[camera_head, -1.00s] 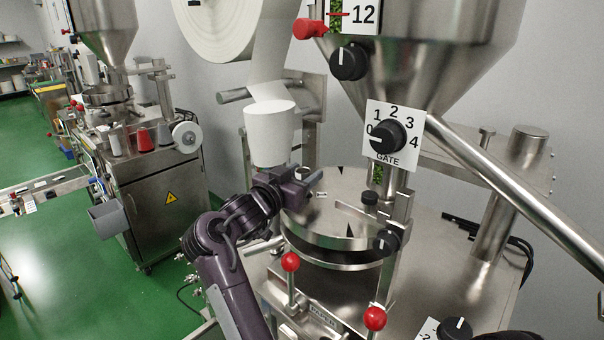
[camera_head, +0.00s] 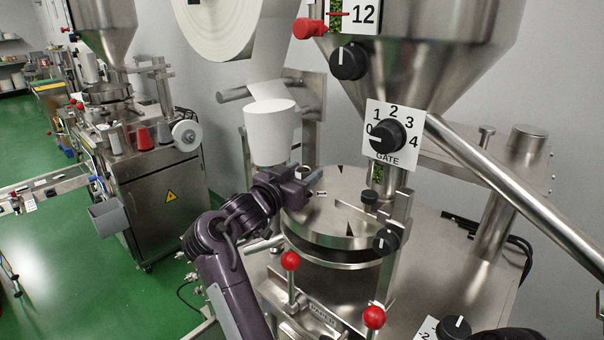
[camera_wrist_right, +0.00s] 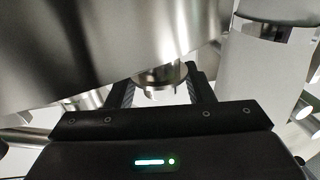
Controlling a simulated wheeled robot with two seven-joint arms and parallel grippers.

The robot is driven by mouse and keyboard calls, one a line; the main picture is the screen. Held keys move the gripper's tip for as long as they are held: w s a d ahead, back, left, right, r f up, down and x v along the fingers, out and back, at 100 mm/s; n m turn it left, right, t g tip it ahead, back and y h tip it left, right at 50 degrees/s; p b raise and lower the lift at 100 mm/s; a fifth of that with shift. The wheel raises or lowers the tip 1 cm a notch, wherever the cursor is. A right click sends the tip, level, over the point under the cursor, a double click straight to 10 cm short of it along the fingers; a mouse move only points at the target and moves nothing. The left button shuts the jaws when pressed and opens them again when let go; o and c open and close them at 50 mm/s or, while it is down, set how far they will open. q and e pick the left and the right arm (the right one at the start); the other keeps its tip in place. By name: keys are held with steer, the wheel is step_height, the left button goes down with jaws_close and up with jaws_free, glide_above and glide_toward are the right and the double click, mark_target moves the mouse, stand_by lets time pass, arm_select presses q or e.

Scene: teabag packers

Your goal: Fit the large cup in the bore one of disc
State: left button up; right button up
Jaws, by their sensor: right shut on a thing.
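The steel disc (camera_head: 330,234) lies flat on the machine, with dark openings in its top. My right gripper (camera_head: 312,184) is at the disc's left rim, close above it in the picture. In the right wrist view the gripper (camera_wrist_right: 163,90) is shut on a small round steel piece, which I take to be the large cup (camera_wrist_right: 160,75). In the head view the cup is hardly distinguishable at the fingertips. I cannot tell which opening is bore one, or whether the cup touches the disc. My left gripper is not in view.
A white cylinder (camera_head: 270,137) under a paper roll (camera_head: 220,22) stands just behind my right gripper. The hopper (camera_head: 450,50), gate dial (camera_head: 388,137) and its post rise over the disc's right side. Red-knobbed levers (camera_head: 290,261) stand in front. A slanted tube (camera_head: 520,190) crosses right.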

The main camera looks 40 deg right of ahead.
stand_by(0.3)
steer(key=shift+f+b, duration=0.55)
steer(key=shift+f, duration=0.8)
steer(key=shift+a+f, duration=0.1)
steer(key=shift+f, duration=0.4)
steer(key=o, duration=1.1)
steer(key=shift+r, duration=0.1)
